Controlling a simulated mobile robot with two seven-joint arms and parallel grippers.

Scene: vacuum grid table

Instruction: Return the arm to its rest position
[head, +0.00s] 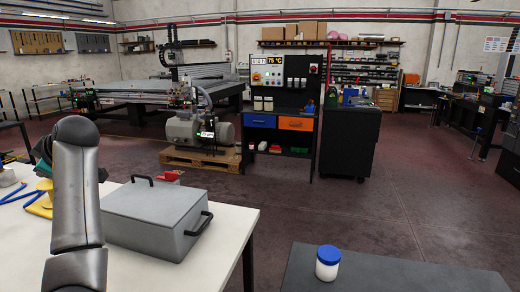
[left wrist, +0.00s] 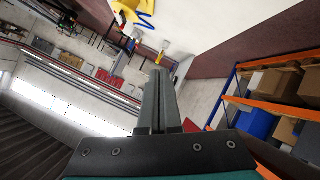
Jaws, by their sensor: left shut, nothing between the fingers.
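My left arm (head: 76,190) rises at the left of the head view, in front of the white table (head: 215,255). A small teal and dark part of my left gripper (head: 42,158) shows behind it; the rest is hidden by the arm. In the left wrist view my left gripper (left wrist: 158,72) has its two fingers together, with nothing between them. It is clear of the table and touches nothing that I can see. My right arm and gripper are not in view.
A grey lidded box (head: 155,218) with black handles stands on the white table, right beside my left arm. Blue hose (head: 15,195) and a yellow part (head: 42,203) lie left of the arm. A white jar with a blue lid (head: 327,263) stands on a dark surface (head: 400,275).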

